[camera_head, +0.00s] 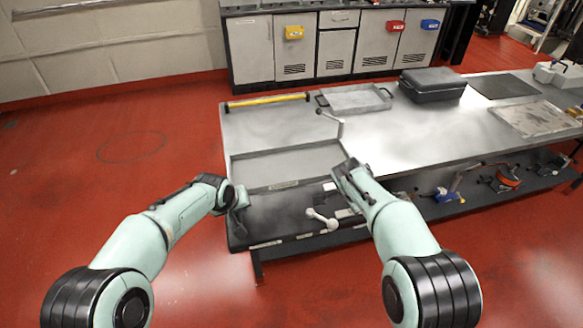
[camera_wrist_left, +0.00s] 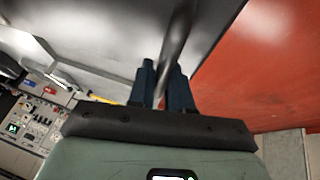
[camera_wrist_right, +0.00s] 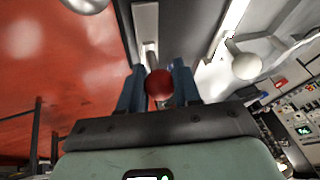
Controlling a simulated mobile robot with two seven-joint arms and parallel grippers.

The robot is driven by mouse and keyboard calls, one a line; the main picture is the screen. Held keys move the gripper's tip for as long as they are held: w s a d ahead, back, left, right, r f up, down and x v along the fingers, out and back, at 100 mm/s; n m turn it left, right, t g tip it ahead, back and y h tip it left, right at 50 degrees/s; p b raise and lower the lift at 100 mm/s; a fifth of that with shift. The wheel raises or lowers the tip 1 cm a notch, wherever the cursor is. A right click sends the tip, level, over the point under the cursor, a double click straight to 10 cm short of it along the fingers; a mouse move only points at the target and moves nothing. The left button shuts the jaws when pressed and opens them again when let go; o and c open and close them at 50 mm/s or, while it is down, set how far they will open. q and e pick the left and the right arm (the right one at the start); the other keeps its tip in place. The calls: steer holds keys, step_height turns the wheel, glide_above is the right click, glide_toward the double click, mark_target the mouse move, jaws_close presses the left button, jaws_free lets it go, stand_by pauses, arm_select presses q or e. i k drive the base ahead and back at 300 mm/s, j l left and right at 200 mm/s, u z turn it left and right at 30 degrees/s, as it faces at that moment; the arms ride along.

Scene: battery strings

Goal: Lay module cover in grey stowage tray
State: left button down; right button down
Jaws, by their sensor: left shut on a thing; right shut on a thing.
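A shallow grey tray-like piece (camera_head: 355,98) with dark handles at both ends lies at the table's back; I cannot tell whether it is the cover or the stowage tray. A pale grey, rimmed rectangular area (camera_head: 285,166) lies at the near left of the table. My left gripper (camera_head: 241,196) is at its near left corner, and in the left wrist view it is shut on a thin grey bar or edge (camera_wrist_left: 178,45). My right gripper (camera_head: 340,168) is at its right side; in the right wrist view it is shut on a red ball knob (camera_wrist_right: 158,84).
A white ball-ended lever (camera_head: 322,218) lies along the dark front section. A yellow bar (camera_head: 266,101) and a black case (camera_head: 432,84) are at the back. Blue and orange items stand on a lower shelf. The table's middle (camera_head: 400,135) is clear.

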mark_target(292, 166)
steer(key=i, duration=1)
